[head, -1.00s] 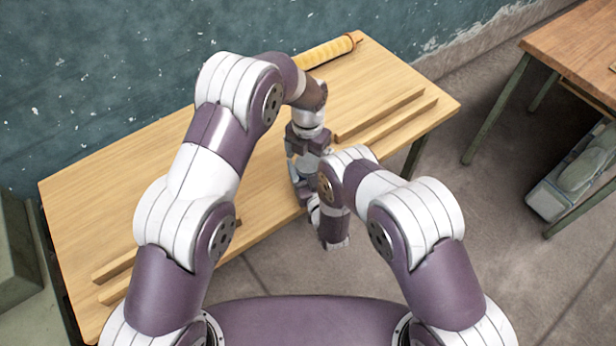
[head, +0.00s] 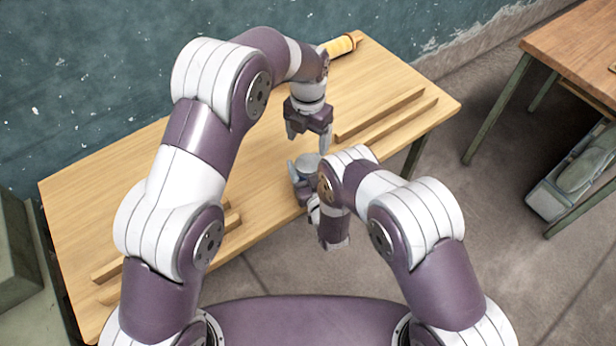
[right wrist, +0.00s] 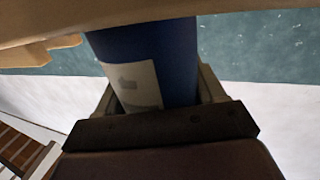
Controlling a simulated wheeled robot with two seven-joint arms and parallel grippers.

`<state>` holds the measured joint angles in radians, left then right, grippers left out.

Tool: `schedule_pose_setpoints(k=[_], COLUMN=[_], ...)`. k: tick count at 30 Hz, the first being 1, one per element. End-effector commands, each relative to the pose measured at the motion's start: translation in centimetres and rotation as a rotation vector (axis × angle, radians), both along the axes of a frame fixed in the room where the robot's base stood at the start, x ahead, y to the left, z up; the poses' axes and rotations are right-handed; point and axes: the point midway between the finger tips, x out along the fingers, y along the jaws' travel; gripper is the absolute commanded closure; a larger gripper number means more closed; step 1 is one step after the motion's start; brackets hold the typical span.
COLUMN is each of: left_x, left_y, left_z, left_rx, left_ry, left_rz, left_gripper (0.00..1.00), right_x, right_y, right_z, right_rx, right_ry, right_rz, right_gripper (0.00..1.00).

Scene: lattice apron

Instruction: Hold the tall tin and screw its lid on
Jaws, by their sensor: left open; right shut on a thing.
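The tall tin is blue with a pale label in the right wrist view (right wrist: 178,65). My right gripper (right wrist: 155,100) is shut around its side; in the head view this gripper (head: 305,185) is partly covered by my right forearm. A round grey lid (head: 308,161) shows on top of the tin in the head view, and the tin's body is mostly hidden there. Whether the lid is fully tight cannot be told. My left gripper (head: 309,144) points down above the lid, open and empty, apart from it.
The wooden table (head: 110,205) has low wooden strips (head: 385,115) at right and more (head: 115,272) at front left. A yellow cylinder (head: 341,46) lies at the back, partly behind my left arm. Another table (head: 580,45) stands at far right.

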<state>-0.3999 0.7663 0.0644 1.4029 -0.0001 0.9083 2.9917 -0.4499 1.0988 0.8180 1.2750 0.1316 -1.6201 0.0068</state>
Motion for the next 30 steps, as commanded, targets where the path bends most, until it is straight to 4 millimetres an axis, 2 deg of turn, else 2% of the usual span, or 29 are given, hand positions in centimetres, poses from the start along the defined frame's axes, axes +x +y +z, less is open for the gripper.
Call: schedule_pose_setpoints(k=[5, 18, 23, 30], left_x=[0.0, 0.0, 0.0, 0.0], left_y=[0.0, 0.0, 0.0, 0.0], left_z=[-0.7, -7.1, -8.0, -8.0], left_rx=[0.001, 0.001, 0.001, 0.0], left_ry=[0.002, 0.001, 0.001, 0.0], left_rz=[0.0, 0.0, 0.0, 0.0], left_gripper=[0.22, 0.22, 0.22, 0.22], right_x=[0.0, 0.0, 0.0, 0.0], right_y=[0.0, 0.0, 0.0, 0.0], right_z=[0.1, 0.1, 0.1, 0.1], right_rx=[0.001, 0.001, 0.0, 0.0], right_ry=[-0.002, -0.002, -0.001, -0.001], right_rz=[0.0, 0.0, 0.0, 0.0], right_gripper=[1.0, 1.0, 1.0, 1.0])
